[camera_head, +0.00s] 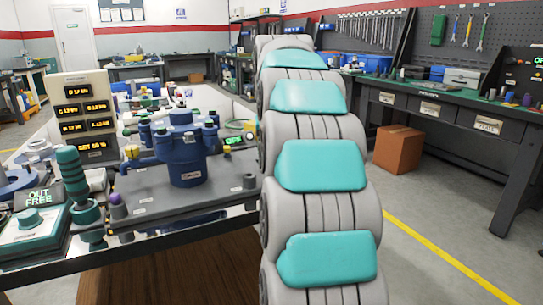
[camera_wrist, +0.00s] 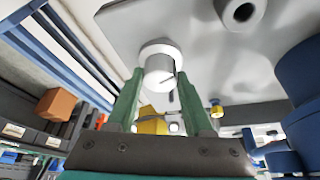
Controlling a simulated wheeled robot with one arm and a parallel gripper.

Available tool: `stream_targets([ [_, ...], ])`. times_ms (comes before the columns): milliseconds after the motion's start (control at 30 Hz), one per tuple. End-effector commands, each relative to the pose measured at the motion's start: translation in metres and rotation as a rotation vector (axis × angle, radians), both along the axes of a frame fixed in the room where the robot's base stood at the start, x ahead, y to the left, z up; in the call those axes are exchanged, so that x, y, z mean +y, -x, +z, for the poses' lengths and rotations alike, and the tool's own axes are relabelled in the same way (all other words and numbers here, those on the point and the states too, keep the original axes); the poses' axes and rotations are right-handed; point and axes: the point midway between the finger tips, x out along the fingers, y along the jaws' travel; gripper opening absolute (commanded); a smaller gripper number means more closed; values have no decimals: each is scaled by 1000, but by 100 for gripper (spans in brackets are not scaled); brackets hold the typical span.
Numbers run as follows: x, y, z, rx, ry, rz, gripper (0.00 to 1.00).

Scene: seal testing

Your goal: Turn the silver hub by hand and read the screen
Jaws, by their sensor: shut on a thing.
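In the wrist view the silver hub (camera_wrist: 160,68), a short bright cylinder with a thin dark line on its face, sits between the green fingertips of my gripper (camera_wrist: 161,80). My gripper is shut on the hub. In the head view my arm hides both the gripper and the hub. A small screen with green text (camera_head: 233,140) shows just left of my arm; its text is too small to read. A dark screen (camera_head: 40,198) at the left reads "OUT FREE". A cream panel (camera_head: 83,87) carries several orange readouts, too small to read surely.
A blue capped housing (camera_head: 182,150) stands on a grey plate (camera_head: 150,193) on the bench. A teal ribbed handle (camera_head: 73,177) stands upright at its left. A cardboard box (camera_head: 398,149) sits on the floor by the right workbench (camera_head: 450,104). Open floor lies between.

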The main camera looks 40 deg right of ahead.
Motion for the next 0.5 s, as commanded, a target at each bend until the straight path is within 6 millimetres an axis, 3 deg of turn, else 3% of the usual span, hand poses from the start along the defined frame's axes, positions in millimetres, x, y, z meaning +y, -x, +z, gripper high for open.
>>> stream_targets([
  [500,2,-3,-1,1,2,-486,0],
])
